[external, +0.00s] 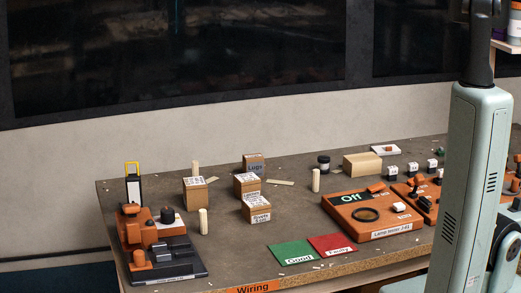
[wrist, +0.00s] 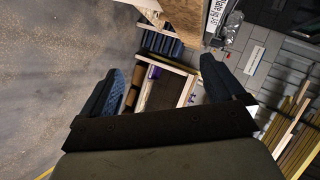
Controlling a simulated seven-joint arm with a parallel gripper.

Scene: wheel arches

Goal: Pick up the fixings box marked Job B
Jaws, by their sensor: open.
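Several small cardboard boxes stand on the bench in the external view. One (external: 195,193) is at the left, one (external: 247,190) is right of it, one labelled like "Rivets" (external: 256,216) is in front, and a darker-faced one reading "Lugs" (external: 254,169) is behind. Their top labels are too small to read, so I cannot tell which is marked Job B. My gripper (wrist: 160,65) is open and empty in the wrist view, its fingers wide apart. It is outside the external view, and none of these boxes is recognisable in the wrist view.
The bench (external: 220,245) also holds a black-and-orange fixture (external: 150,235), a green "Good" mat (external: 293,253), a red "Faulty" mat (external: 333,244) and an orange lamp tester (external: 375,214). Pale cylinders stand near the boxes. The wrist view shows a wooden-framed crate (wrist: 188,88) below the fingers.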

